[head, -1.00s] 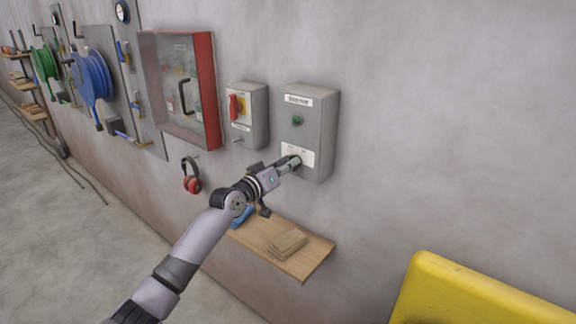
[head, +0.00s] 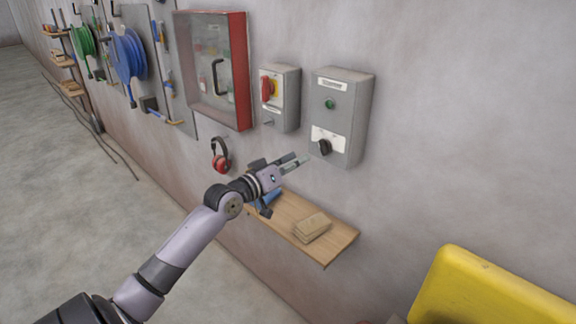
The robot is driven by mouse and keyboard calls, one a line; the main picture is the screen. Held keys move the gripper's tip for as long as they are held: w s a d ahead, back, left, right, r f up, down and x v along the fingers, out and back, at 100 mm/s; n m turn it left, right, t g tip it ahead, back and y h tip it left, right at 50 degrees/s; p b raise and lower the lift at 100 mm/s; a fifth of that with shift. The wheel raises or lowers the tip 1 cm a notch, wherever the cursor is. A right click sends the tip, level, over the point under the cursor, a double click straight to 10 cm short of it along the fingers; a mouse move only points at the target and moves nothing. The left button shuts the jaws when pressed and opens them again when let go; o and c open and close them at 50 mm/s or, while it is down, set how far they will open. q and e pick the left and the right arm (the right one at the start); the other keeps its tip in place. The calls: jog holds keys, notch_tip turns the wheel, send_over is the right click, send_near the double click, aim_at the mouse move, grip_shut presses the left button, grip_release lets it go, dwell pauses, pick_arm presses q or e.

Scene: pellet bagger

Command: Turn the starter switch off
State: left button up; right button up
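The starter box (head: 350,113) is a grey box on the wall. It has a label at the top, a green lamp or button (head: 329,104) below it, and a white plate low on its front. The black starter switch (head: 324,147) sits on that plate; its exact setting is too small to read. My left gripper (head: 298,162) is in front of the wall, left of and a little below the switch, apart from it. Its fingers look slightly parted with nothing between them. My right gripper does not show.
A grey box with a red and yellow rotary switch (head: 268,89) hangs left of the starter box. A wooden shelf (head: 340,240) lies below. A yellow object (head: 490,290) stands at lower right.

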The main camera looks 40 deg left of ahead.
pick_arm(q)
jog(key=shift+s+a, duration=0.1)
jog(key=shift+s, duration=1.25)
